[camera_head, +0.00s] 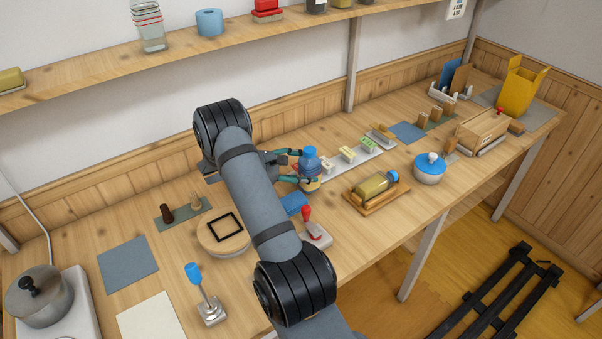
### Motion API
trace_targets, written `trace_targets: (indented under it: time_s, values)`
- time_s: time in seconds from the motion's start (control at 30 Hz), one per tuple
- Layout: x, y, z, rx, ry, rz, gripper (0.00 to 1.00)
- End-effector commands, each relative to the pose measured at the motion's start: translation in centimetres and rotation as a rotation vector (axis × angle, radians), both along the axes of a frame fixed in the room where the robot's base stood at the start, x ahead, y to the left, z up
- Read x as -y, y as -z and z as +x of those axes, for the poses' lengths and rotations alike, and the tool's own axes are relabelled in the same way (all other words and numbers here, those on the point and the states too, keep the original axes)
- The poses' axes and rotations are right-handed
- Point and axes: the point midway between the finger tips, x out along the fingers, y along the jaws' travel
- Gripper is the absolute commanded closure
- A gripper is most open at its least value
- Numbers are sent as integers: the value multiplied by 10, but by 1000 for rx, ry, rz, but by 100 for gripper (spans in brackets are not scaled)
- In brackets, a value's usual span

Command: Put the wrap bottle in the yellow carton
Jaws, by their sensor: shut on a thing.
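The yellow carton (518,88) stands open-topped at the far right end of the bench, on a grey mat (541,115), well away from my gripper. Its inside is mostly hidden. No label on the held bottle is readable.
A shelf (100,75) runs along the wall above.

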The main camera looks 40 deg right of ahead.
Motion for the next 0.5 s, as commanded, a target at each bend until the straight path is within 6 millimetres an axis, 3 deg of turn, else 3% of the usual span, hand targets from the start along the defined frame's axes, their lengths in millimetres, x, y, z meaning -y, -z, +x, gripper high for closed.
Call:
trace_targets:
  time_s: [0.13, 0.5]
  values:
    - [0, 14, 0, 1, 0, -1, 75]
    - [0, 19, 0, 3, 1, -1, 75]
